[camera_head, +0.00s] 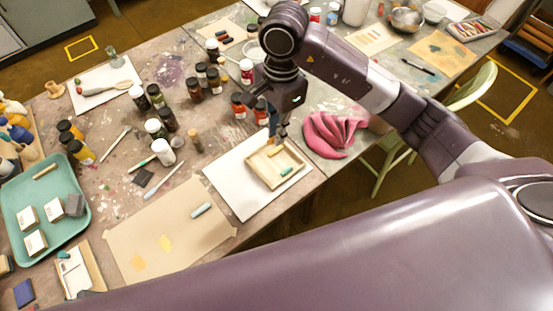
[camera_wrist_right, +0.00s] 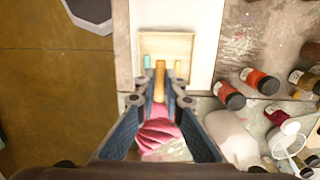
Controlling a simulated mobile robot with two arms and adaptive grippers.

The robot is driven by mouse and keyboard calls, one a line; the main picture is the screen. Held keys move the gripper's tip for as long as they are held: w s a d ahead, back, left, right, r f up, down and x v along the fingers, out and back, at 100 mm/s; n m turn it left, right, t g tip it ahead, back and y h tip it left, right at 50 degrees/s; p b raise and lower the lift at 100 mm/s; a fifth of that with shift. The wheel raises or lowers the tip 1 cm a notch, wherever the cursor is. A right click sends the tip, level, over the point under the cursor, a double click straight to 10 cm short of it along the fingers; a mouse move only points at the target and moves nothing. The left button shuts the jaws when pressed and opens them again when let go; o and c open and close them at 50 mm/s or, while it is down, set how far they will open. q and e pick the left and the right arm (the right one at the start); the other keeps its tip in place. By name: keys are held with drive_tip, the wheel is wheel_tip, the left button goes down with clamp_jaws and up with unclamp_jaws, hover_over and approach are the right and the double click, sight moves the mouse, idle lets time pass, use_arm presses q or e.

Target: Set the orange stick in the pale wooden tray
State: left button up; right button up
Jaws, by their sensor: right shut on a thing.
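The orange stick (camera_wrist_right: 160,85) is between the fingertips of my right gripper (camera_head: 279,136) and points toward the tray in the right wrist view. My right gripper is shut on it, low over the tray's far edge in the head view. The pale wooden tray (camera_head: 263,176) lies on a white sheet near the table edge; its base also shows in the right wrist view (camera_wrist_right: 168,45). A teal stick (camera_head: 287,171) and an ochre stick (camera_head: 275,152) are in the tray. I cannot tell whether the held stick touches the tray. My left gripper is not in view.
A crumpled pink cloth (camera_head: 334,133) lies right of the tray. The white sheet (camera_head: 229,184) is clear left of the tray. A blue-grey stick (camera_head: 201,209) lies on brown paper (camera_head: 150,225).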

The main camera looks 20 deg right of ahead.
sight(277, 169)
wheel_tip(277, 169, down, 14)
drive_tip(key=shift+r+p, duration=0.25)
drive_tip(key=shift+p, duration=0.85)
drive_tip(key=shift+f+b, duration=0.35)
drive_tip(key=shift+s+f, duration=0.1)
drive_tip(key=shift+f, duration=0.1)
drive_tip(key=o, duration=0.4)
drive_tip(key=shift+s+r, duration=0.1)
drive_tip(key=shift+s, duration=0.1)
